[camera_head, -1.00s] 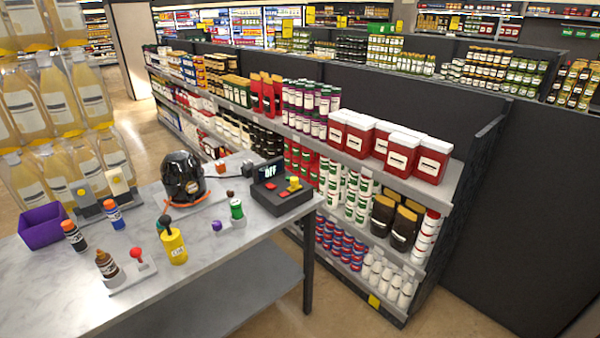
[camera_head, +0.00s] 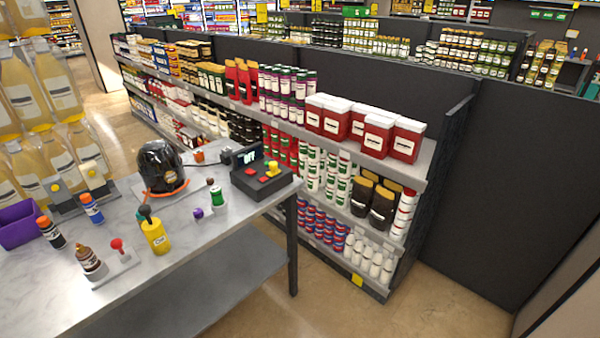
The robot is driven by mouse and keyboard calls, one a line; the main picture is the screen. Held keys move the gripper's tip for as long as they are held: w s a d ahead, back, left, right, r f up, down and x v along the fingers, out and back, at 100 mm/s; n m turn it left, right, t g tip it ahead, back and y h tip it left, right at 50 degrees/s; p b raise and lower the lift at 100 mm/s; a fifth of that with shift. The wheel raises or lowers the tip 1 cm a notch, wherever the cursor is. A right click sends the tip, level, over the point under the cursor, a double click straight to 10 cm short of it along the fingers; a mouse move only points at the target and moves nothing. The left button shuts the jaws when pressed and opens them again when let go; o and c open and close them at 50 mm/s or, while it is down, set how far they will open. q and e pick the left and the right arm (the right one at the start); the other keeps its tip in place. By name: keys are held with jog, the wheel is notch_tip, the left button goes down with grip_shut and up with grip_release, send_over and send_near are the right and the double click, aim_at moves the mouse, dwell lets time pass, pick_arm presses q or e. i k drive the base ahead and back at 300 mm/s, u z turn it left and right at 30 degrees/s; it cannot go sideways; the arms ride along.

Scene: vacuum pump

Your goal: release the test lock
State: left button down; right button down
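A dark control box (camera_head: 262,190) sits at the table's right corner, with a small lit display (camera_head: 246,157), red buttons (camera_head: 251,171) and a yellow knob (camera_head: 272,167). The display text is too small to read surely. A black dome (camera_head: 160,165) with an orange rim stands left of it. A red ball-topped lever (camera_head: 117,245) stands on a pale plate near the front. A yellow container (camera_head: 156,237) with a dark handle on top stands behind and right of it. I cannot tell which part is the test lock. Neither of my grippers is in view.
The marble-look table (camera_head: 205,245) also holds a purple bin (camera_head: 18,228), a brown bottle (camera_head: 88,261), a green bottle (camera_head: 217,197), a purple knob (camera_head: 198,213) and other small bottles. Full store shelves (camera_head: 420,170) stand behind. Open floor (camera_head: 440,305) lies to the right.

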aim_at(272, 164)
jog(key=z, duration=0.5)
jog(key=k, duration=0.6)
jog(key=z, duration=1)
jog(key=i, duration=2)
jog(key=u, duration=1.05)
jog(key=i, duration=0.95)
jog(key=u, duration=0.9)
